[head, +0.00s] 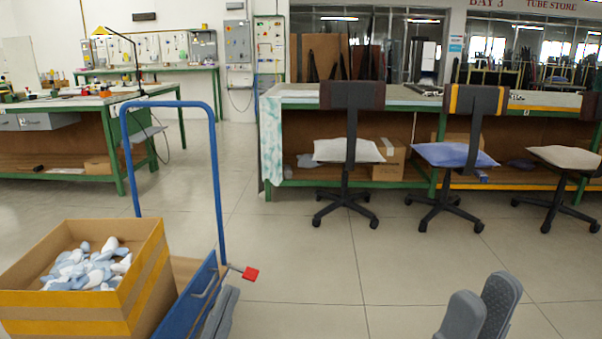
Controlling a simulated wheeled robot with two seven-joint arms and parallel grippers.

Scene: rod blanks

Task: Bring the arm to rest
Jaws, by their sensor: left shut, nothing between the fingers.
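My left gripper (222,308) shows as grey fingers low in the head view, beside the right edge of a blue trolley. Its fingers lie together, with nothing between them. My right gripper (482,308) shows at the bottom edge, right of centre, as two rounded grey fingers over the bare floor. The fingers overlap in the picture, so I cannot tell its opening. No object shows in it. Both wrists and most of both arms are out of view.
A cardboard box (140,292) holds blue and white pieces (92,268). Several chairs (350,150) stand before a green-framed bench (272,140). The middle floor (330,255) is clear.

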